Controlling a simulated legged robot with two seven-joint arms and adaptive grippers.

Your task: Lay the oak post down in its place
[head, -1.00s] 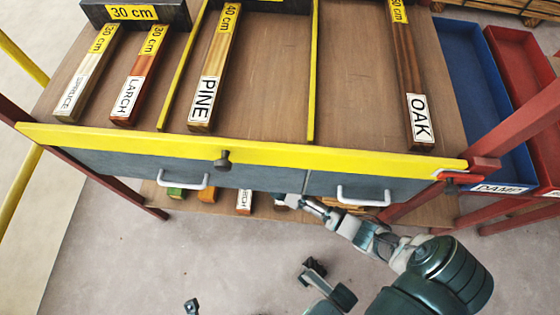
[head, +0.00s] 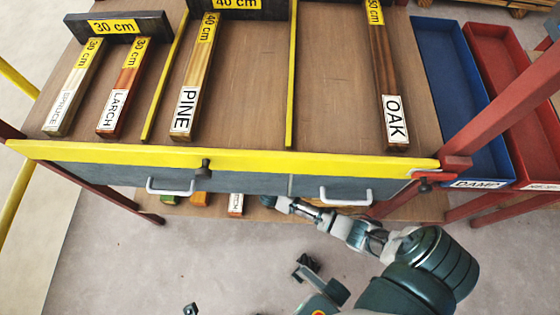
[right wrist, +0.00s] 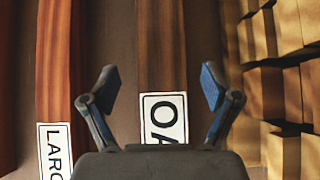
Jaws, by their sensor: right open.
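In the head view an oak post (head: 386,60) labelled OAK lies in the right lane of the upper board. In the right wrist view another post labelled OAK (right wrist: 162,45) lies lower down, dark brown, label end toward me. My right gripper (right wrist: 160,80) is open, one finger on each side of this post, apart from it. My left gripper (head: 248,288) shows only as two spread fingertips near the bottom edge, empty.
A larch post (right wrist: 55,70) lies left of the lower oak post, and stacked pale blocks (right wrist: 275,90) stand close on its right. Drawer handles (head: 345,200) jut out. Blue (head: 450,70) and red (head: 510,80) trays stand right.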

